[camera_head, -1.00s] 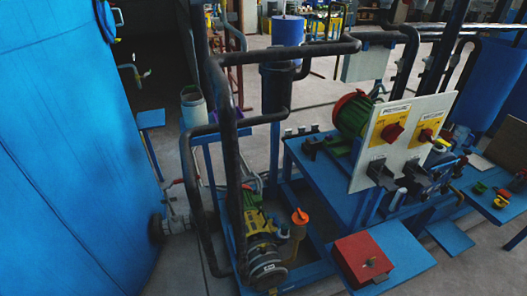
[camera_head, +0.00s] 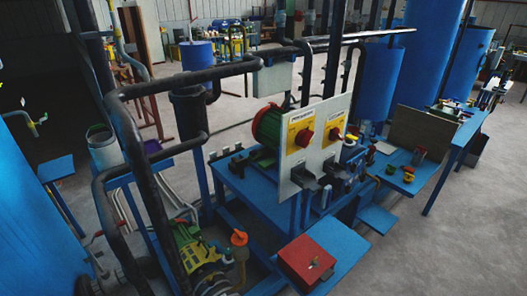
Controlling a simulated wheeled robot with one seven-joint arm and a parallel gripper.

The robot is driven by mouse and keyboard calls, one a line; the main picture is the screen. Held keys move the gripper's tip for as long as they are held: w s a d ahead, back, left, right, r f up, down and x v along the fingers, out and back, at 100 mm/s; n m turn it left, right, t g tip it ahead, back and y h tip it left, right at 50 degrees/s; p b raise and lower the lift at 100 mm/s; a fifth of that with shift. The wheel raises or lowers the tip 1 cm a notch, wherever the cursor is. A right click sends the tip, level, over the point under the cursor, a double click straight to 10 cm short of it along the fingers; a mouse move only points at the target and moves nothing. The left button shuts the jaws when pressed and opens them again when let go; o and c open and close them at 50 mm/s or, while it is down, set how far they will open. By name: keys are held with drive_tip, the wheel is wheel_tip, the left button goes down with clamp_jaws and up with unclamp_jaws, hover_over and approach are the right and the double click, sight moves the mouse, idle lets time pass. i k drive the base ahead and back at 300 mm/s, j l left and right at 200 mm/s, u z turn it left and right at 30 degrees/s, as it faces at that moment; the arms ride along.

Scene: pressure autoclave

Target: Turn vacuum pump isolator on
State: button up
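A pale upright panel (camera_head: 294,180) stands on a blue bench near the middle of the view. It carries two red rotary isolator knobs, each on a yellow plate. The left knob (camera_head: 304,137) and the right knob (camera_head: 335,132) sit side by side under small white labels. The label text is too small for me to read surely, so I cannot tell which knob is the vacuum pump isolator. Their on or off positions are also unclear. My gripper is not in view, and nothing of it touches the panel.
Black pipes (camera_head: 230,66) rise left of the bench. A green and yellow pump (camera_head: 190,246) and an orange-topped valve (camera_head: 239,240) stand low in front. A red box (camera_head: 306,258) sits on a blue plate before the panel. Open floor (camera_head: 420,255) lies at the right.

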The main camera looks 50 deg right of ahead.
sight(335, 134)
drive_tip(key=z, duration=1.4)
